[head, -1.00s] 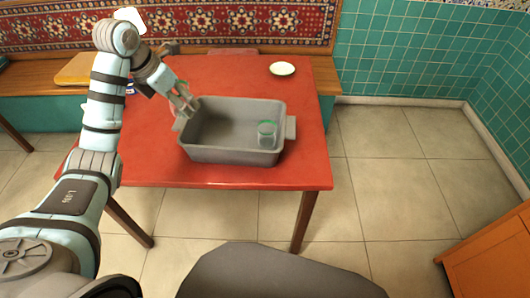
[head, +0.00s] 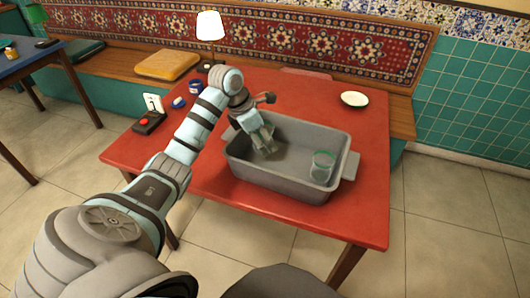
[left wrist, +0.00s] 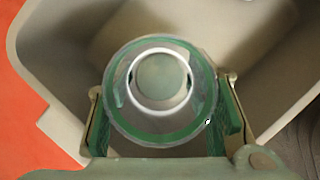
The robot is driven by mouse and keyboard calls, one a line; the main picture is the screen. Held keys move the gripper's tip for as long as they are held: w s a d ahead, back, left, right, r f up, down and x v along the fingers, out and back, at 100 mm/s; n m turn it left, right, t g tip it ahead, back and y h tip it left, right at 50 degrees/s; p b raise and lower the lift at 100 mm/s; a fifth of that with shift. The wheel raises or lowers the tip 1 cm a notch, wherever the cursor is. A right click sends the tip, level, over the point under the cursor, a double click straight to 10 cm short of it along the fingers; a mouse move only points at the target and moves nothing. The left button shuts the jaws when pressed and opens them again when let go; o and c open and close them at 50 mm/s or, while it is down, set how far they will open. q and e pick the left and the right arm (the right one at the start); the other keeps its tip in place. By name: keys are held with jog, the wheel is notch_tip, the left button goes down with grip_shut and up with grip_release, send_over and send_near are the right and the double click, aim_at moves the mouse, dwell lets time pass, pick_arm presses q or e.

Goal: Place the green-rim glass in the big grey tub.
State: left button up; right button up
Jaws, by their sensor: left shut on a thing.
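The big grey tub (head: 270,179) stands on the red table. My left gripper (head: 267,149) points down inside its left half. In the left wrist view, the gripper's two fingers (left wrist: 162,112) are shut on a green-rim glass (left wrist: 160,137), seen from above with the tub's walls (left wrist: 28,50) around it. That held glass is hard to make out in the head view, mostly hidden by the gripper. Another glass with a green rim (head: 322,167) stands upright in the tub's right end. Whether the held glass touches the tub floor I cannot tell. My right gripper is not in view.
A white plate (head: 354,99) lies at the table's back right. A lit lamp (head: 210,28), a blue jar (head: 196,87), a blue lid (head: 179,102) and a black box with a red button (head: 149,122) are at the left. The table's front left is clear.

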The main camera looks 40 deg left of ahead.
aim_at(265, 159)
pick_arm(q)
jog(key=x, duration=0.3)
jog(key=b+x, duration=0.1)
jog(key=x, duration=0.1)
jog(key=shift+s+a+f, duration=0.15)
jog(key=shift+a+f, duration=0.15)
jog(key=shift+f, duration=0.05)
jog(key=shift+s+r, duration=0.15)
jog(key=shift+s, duration=0.1)
jog(key=o, duration=1.2)
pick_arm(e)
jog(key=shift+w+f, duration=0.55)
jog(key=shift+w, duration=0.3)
